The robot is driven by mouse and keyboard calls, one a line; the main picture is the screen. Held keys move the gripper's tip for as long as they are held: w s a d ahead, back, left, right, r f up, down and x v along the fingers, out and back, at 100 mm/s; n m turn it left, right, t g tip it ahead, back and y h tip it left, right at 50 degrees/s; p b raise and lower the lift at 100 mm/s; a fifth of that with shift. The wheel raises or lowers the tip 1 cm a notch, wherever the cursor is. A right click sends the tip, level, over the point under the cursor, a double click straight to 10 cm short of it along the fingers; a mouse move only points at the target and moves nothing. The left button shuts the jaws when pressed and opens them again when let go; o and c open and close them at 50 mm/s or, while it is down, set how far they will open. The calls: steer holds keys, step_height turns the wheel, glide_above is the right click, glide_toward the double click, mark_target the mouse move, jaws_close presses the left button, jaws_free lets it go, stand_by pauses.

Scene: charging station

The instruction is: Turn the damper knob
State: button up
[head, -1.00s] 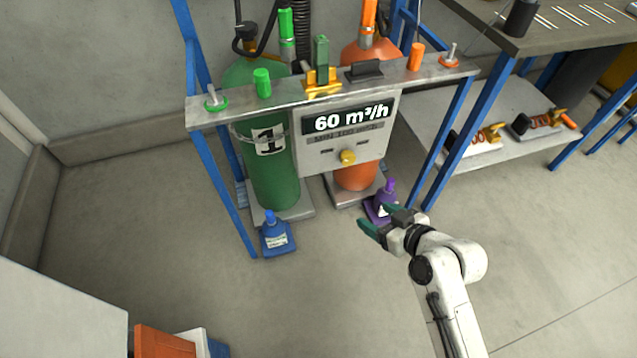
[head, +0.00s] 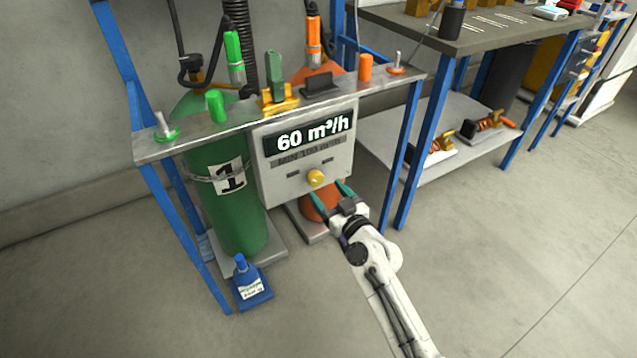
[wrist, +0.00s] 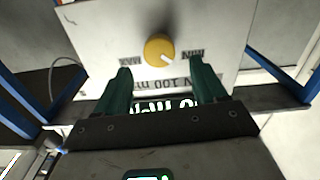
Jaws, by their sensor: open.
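The damper knob (head: 315,178) is a round yellow knob low on the grey panel (head: 262,150), under a display reading 60 m³/h (head: 309,136). In the wrist view the knob (wrist: 159,50) shows upside down between MIN and MAX labels, with a pale pointer mark toward the MIN side. My gripper (head: 330,192) is open and empty, with green fingers, just below and right of the knob in the head view. In the wrist view my gripper (wrist: 158,80) has its fingers spread to either side, and the knob appears beyond the gap between the tips, apparently not touched.
A blue frame with a grey top shelf (head: 165,147) surrounds the panel. A green cylinder (head: 232,215) stands left of it and an orange cylinder (head: 308,205) behind it. Floor to the right is open.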

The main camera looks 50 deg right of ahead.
mark_target(317, 181)
steer(key=shift+x, duration=2.35)
steer(key=c, duration=1.1)
steer(key=shift+o, duration=0.2)
